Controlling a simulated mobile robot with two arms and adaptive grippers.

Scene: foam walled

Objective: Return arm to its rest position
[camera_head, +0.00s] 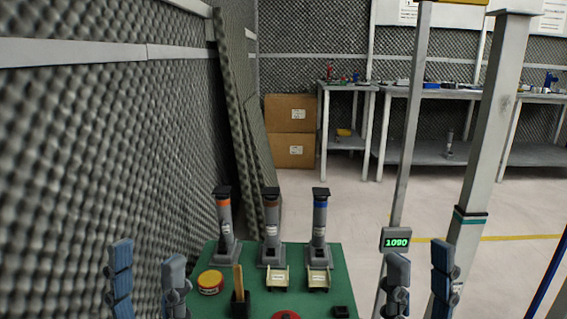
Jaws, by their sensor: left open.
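My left gripper (147,256) is at the lower left, left of the green table top (205,288). Its two blue-grey fingers stand upright and apart, with nothing between them. My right gripper (420,256) is at the lower right, right of the table. Its two fingers are also upright and apart, with nothing held between them. Both grippers sit at the bottom of the view, and the rest of each arm is out of frame.
Three grey dispensers stand on the table, with orange (225,228), brown (271,230) and blue (319,228) bands. Two cream trays (277,281) (318,279), a yellow-red tin (210,283) and a black holder (240,304) lie in front. A display post (395,240) stands right; a foam wall (100,150) is left.

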